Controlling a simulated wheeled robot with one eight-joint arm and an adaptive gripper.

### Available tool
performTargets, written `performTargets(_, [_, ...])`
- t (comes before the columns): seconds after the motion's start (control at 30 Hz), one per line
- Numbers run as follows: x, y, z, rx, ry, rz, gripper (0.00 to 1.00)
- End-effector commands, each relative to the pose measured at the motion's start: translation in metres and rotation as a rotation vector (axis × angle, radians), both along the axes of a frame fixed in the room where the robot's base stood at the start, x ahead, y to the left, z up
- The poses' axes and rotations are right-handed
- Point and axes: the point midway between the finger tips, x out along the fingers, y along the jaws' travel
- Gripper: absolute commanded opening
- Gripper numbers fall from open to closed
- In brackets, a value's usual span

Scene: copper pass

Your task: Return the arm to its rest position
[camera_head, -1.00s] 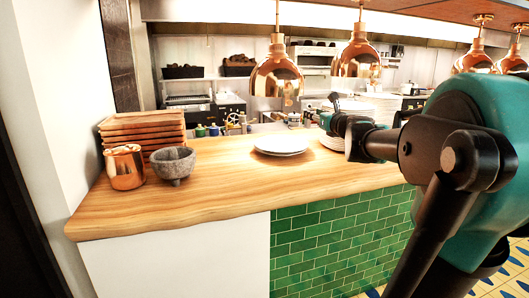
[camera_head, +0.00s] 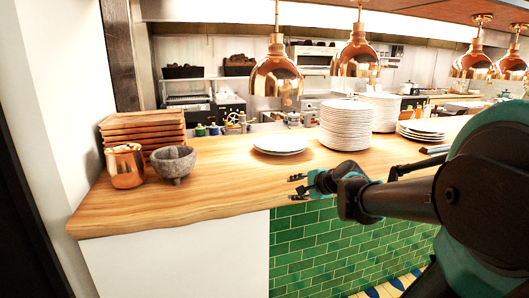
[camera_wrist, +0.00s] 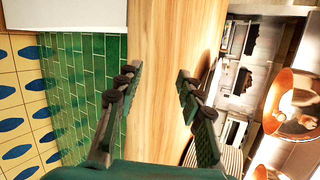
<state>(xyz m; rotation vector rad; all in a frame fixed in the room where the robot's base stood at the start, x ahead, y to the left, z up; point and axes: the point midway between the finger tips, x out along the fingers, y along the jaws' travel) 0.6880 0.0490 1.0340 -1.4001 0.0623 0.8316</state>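My gripper (camera_head: 300,185) is in front of the wooden counter's (camera_head: 215,205) front edge in the head view, with my arm reaching in from the right. In the wrist view my gripper (camera_wrist: 158,85) shows its two fingers spread wide apart. Nothing is between them except the view of the counter (camera_wrist: 165,50) and the green tiled front (camera_wrist: 85,80) beyond. The gripper is empty.
A small plate stack (camera_head: 280,145) is on the counter, with a tall plate stack (camera_head: 346,125) to its right. A stone mortar (camera_head: 174,164), copper mug (camera_head: 125,167) and wooden trays (camera_head: 143,130) stand at left. Copper lamps (camera_head: 277,77) hang above. The counter's front left is clear.

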Motion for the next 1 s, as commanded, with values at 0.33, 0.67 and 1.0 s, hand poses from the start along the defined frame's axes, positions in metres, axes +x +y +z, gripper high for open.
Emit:
performTargets(0.33, [-0.146, -0.050, -0.166, -0.927, 0.040, 0.641, 0.38])
performTargets(0.67, [-0.199, -0.090, -0.205, -1.213, 0.104, 0.907, 0.38])
performTargets(1.0, [-0.199, -0.090, -0.204, -1.212, 0.104, 0.905, 0.38])
